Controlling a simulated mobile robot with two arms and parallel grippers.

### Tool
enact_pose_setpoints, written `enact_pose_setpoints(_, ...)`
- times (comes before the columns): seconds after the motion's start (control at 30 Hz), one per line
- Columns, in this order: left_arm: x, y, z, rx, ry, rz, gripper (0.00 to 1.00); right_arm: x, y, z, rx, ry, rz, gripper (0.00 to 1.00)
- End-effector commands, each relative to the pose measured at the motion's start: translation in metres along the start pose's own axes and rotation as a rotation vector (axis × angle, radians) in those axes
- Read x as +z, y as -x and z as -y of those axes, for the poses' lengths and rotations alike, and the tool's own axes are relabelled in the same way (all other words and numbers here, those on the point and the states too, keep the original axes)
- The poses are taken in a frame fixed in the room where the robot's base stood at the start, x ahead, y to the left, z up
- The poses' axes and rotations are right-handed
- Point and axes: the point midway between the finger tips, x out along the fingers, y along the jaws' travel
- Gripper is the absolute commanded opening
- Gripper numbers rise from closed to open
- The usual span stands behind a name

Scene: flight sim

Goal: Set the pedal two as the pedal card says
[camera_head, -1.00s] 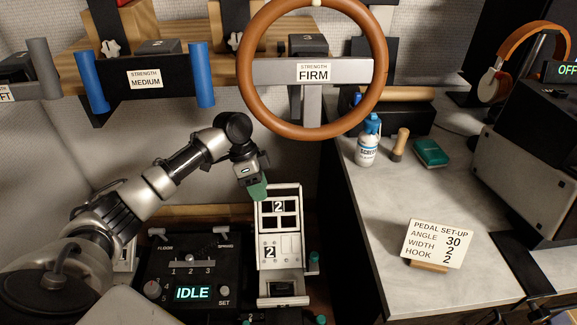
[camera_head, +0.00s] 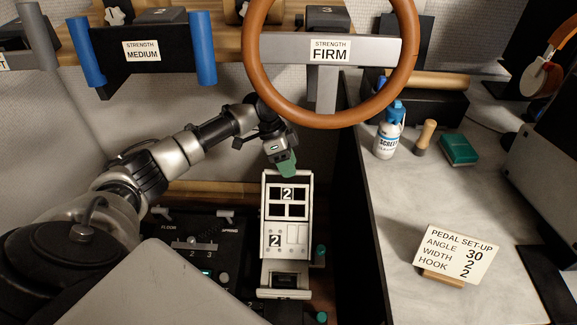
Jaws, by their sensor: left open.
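The pedal card (camera_head: 455,255) stands on the grey counter at the right. It reads angle 30, width 2, hook 2. Pedal two (camera_head: 287,232), a pale plate with dark square openings and two "2" labels, stands upright on the floor unit below the wheel. My left gripper (camera_head: 286,168) is at the pedal's top edge, its green fingertips just above or against it; I cannot tell if they touch. It is open, and its far finger is hidden. My right gripper is not in view.
A control box (camera_head: 196,250) with floor and spring levers is left of the pedal, partly covered by my arm. The brown steering wheel (camera_head: 330,122) hangs above. A spray bottle (camera_head: 388,138), a wooden-handled brush (camera_head: 426,136) and a green box (camera_head: 459,149) stand on the counter.

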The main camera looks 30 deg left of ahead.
Motion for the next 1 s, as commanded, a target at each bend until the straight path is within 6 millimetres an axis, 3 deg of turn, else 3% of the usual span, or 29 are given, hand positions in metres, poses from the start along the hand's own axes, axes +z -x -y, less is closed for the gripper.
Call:
enact_pose_setpoints(0.33,0.000,-0.005,0.000,0.000,0.000,0.001,0.41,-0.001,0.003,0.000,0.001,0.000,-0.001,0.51)
enact_pose_setpoints(0.6,0.000,-0.005,0.000,0.000,0.000,0.001,0.00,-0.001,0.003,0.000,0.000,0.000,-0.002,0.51)
enact_pose_setpoints(0.9,0.000,-0.006,0.000,0.001,0.000,0.001,0.00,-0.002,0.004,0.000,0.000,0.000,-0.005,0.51)
enact_pose_setpoints(1.0,0.002,-0.011,0.002,0.002,0.002,0.001,0.00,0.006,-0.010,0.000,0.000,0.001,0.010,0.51)
